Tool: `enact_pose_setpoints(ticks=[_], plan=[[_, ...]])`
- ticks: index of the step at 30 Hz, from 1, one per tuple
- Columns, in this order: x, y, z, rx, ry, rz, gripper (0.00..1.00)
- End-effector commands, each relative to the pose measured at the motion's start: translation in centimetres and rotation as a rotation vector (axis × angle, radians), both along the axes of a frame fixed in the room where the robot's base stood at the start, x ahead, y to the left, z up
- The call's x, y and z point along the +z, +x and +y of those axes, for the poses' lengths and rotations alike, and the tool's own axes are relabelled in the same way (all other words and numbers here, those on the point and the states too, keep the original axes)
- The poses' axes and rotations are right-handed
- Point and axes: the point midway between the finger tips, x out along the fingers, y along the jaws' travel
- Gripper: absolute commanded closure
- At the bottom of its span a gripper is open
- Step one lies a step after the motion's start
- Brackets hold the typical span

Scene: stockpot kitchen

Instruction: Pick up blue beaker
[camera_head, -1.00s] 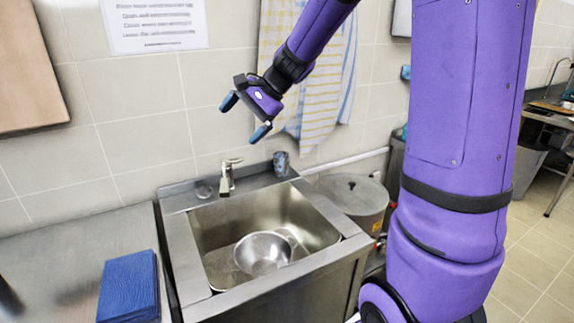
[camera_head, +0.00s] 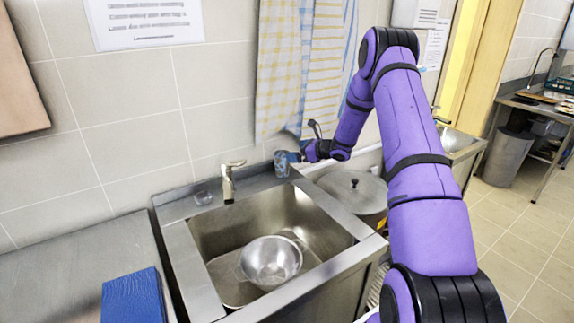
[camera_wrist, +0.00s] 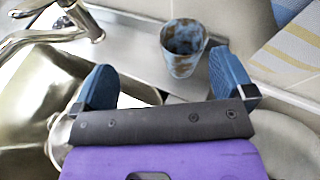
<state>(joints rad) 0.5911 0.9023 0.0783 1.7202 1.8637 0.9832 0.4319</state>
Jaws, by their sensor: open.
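The blue beaker (camera_head: 282,163) stands upright on the back right corner of the sink's steel rim. In the wrist view the beaker (camera_wrist: 184,47) is blue with brownish patches and its open top faces up. My gripper (camera_head: 298,155) is right beside it on the right in the head view. In the wrist view my gripper (camera_wrist: 166,80) is open, with blue fingertips spread wide. The beaker lies ahead of the fingers, nearer the right one, with nothing held between them.
The faucet (camera_head: 229,182) rises left of the beaker. The sink basin holds a metal bowl (camera_head: 270,262). A lidded stockpot (camera_head: 352,190) stands right of the sink. Towels (camera_head: 300,70) hang on the wall behind. A blue cloth (camera_head: 133,297) lies on the left counter.

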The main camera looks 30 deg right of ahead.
Motion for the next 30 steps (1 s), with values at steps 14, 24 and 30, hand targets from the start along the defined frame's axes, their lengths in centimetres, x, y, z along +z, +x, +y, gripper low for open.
enact_pose_setpoints(ticks=[14, 24, 30], plan=[[-4.1, 3.5, -0.8, -0.088, 0.069, 0.015, 0.0], [-4.8, 5.8, 0.4, -0.087, 0.067, 0.015, 0.0], [-5.3, 8.2, 1.8, -0.086, 0.068, 0.014, 0.0]])
